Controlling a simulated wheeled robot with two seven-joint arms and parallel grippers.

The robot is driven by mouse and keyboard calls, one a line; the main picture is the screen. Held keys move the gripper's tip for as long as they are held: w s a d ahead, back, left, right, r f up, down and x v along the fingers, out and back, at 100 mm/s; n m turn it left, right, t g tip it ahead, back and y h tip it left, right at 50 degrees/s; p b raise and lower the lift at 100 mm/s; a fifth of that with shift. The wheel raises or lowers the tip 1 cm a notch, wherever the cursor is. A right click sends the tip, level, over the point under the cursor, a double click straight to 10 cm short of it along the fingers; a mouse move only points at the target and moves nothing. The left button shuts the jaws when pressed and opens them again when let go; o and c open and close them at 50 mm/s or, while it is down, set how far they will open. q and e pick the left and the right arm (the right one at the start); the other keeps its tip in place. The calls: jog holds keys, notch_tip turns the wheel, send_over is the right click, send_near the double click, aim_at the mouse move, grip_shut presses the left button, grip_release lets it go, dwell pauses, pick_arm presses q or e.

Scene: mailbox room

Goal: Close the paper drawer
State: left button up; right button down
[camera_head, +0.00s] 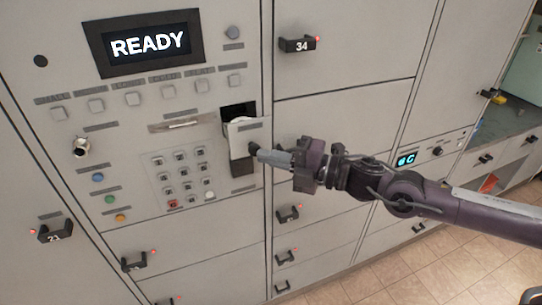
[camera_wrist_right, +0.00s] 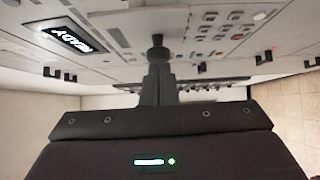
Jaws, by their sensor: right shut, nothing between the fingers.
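The paper drawer (camera_head: 245,127) is a small light-grey unit in the machine's front panel, right of the keypad. It stands open, with a dark gap above it and white paper showing at its side. My right gripper (camera_head: 264,155) comes in from the right with its fingers shut and empty. Its tips are at a small dark knob on the drawer's right side; I cannot tell whether they touch. In the right wrist view the shut fingers (camera_wrist_right: 158,70) point at a dark round knob (camera_wrist_right: 158,50). My left gripper is not in view.
A READY screen (camera_head: 150,44) is at the upper left of the panel, with buttons below it and a keypad (camera_head: 183,178) left of the drawer. Locker doors with black handles, one marked 34 (camera_head: 298,44), surround it. Tiled floor (camera_head: 410,285) lies below right.

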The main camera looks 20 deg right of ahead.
aim_at(258, 134)
jog(key=shift+w, duration=0.1)
jog(key=w+b, duration=0.3)
jog(key=w, duration=0.5)
jog(key=shift+w+a+f+b, duration=0.1)
jog(key=shift+w+b, duration=0.05)
jog(key=shift+b, duration=0.25)
jog(key=shift+r, duration=0.35)
